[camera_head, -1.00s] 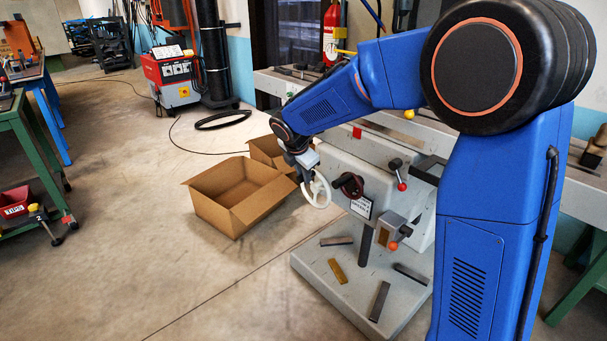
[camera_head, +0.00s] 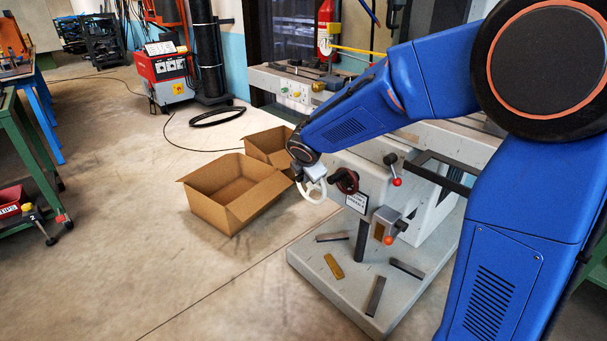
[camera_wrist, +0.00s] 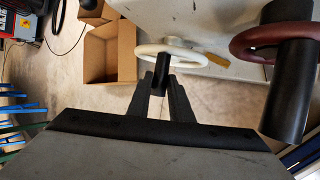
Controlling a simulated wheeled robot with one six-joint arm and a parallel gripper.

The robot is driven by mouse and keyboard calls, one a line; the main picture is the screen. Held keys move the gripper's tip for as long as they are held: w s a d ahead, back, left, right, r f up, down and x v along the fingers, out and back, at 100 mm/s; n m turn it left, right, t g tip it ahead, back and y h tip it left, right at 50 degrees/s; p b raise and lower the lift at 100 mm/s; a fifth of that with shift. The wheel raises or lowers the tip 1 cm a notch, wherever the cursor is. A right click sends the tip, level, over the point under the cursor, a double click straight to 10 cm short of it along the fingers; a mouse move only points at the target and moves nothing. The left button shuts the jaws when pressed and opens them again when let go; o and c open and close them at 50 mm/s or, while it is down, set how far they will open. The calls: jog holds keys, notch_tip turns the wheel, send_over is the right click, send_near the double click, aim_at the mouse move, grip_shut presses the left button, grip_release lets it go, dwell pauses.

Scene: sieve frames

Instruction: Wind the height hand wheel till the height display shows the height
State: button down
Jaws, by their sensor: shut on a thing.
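A white hand wheel (camera_head: 313,190) sits on the left side of the grey machine; it also shows in the wrist view (camera_wrist: 190,55). My gripper (camera_wrist: 160,88) is shut on the wheel's black handle (camera_wrist: 158,75), with one finger on each side. In the head view my gripper (camera_head: 310,172) is small and partly merges with the wheel. A dark red hand wheel (camera_head: 345,181) with a black handle is just to the right, close to my gripper in the wrist view (camera_wrist: 270,40). I cannot make out a readable height display.
Red-knobbed levers (camera_head: 396,181) stand farther right. Metal bars lie on the machine's base (camera_head: 320,270). An open cardboard box (camera_head: 215,205) stands on the floor to the left.

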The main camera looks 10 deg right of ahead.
jog(key=c, duration=1.6)
grip_release()
jog(key=v, duration=1.7)
jog(key=shift+s+r, duration=0.1)
jog(key=shift+r, duration=0.1)
jog(key=shift+d, duration=0.1)
